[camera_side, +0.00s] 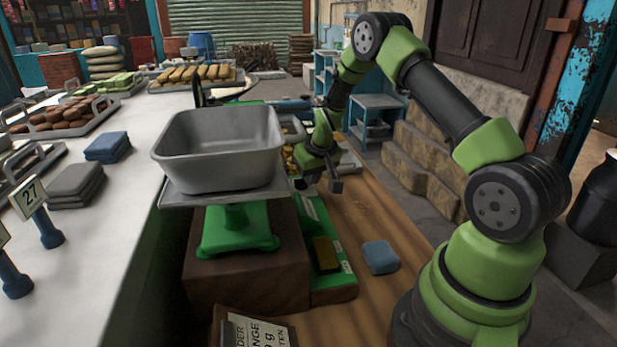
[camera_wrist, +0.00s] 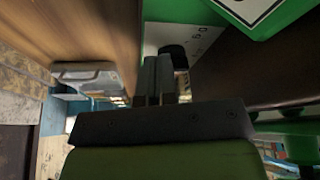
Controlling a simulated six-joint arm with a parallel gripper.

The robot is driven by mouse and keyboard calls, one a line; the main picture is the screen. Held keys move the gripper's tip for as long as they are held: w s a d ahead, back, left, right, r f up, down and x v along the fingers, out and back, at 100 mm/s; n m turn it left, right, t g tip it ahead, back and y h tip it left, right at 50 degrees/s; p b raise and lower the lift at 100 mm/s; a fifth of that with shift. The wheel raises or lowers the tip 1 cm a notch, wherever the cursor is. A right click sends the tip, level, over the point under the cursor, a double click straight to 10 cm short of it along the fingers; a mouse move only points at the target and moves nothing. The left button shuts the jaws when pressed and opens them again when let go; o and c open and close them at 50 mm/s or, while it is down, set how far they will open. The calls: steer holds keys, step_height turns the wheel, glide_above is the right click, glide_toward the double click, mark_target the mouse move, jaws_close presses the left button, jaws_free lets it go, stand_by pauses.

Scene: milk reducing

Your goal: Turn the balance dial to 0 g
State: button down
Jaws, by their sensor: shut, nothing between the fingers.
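The balance has a green stand (camera_side: 236,232) on a dark block and carries a large grey pan (camera_side: 225,150) in the side view. My gripper (camera_side: 335,186) hangs to the right of the pan, over the wooden board. In the wrist view my gripper's fingers (camera_wrist: 157,65) are together with nothing between them. Just beyond and right of the fingertips is a dark rounded knob (camera_wrist: 178,55) on a pale panel with small markings; it looks like the dial. The fingers partly cover it, so I cannot tell its setting or whether they touch. The side view does not show it clearly.
A blue folded cloth (camera_side: 380,257) lies on the wooden board (camera_side: 370,210), right of a green box (camera_side: 331,283). A sign (camera_side: 255,331) stands at the front. The white counter (camera_side: 110,185) at left holds folded cloths, price cards and trays of goods.

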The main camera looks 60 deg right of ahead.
steer(key=shift+w+d+n+y, duration=0.1)
steer(key=shift+d+n+y, duration=0.15)
steer(key=shift+n, duration=0.55)
steer(key=shift+s+d+n+y, duration=0.15)
steer(key=shift+n+y, duration=0.2)
steer(key=shift+n, duration=0.45)
steer(key=shift+w+d+n+y, duration=0.2)
steer(key=shift+n+y, duration=0.1)
steer(key=shift+n, duration=0.5)
steer(key=shift+d+n+y, duration=0.25)
steer(key=shift+n+y, duration=0.15)
steer(key=shift+n, duration=0.7)
stand_by(0.4)
steer(key=shift+w+d, duration=0.1)
steer(key=shift+w, duration=0.05)
stand_by(1.4)
steer(key=shift+w, duration=0.1)
stand_by(1.8)
